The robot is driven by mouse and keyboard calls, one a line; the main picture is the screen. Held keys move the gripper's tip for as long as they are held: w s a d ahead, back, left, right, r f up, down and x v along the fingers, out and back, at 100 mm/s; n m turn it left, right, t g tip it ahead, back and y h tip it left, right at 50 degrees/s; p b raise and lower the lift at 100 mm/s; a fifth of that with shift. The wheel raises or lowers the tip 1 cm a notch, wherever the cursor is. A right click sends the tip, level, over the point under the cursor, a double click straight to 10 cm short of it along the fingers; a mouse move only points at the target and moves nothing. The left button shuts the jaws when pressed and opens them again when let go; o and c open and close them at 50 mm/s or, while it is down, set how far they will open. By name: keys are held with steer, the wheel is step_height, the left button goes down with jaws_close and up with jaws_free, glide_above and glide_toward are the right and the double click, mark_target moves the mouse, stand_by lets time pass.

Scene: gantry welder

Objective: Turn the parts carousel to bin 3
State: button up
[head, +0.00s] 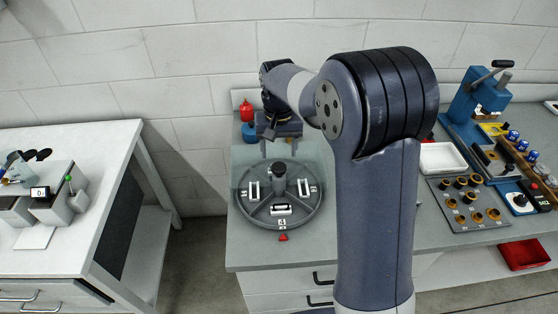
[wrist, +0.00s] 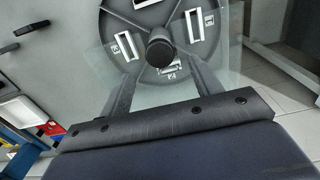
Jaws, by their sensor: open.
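The parts carousel (head: 252,211) is a round grey disc on the bench, with white-framed bins and an upright dark centre knob (head: 279,174). A label that looks like 4 faces the front, just behind a red triangular pointer (head: 283,237). My gripper (head: 279,152) hangs behind the knob, over the carousel's back side, fingers apart and empty. In the wrist view, the knob (wrist: 160,53) shows beyond and between the spread fingers (wrist: 160,80), apart from them. Part of the disc is hidden by my gripper there.
A clear sheet (wrist: 228,75) shows near the carousel in the wrist view. A red bottle (head: 246,109) and blue container (head: 249,132) stand behind it. Right are a white tray (head: 441,157), a plate of round parts (head: 470,222) and a blue press (head: 480,100). A floor gap separates the left table (head: 75,160).

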mark_target(279, 166)
steer(key=shift+f+p, duration=0.35)
steer(key=shift+f, duration=2.45)
steer(key=shift+c, duration=0.4)
jaws_close()
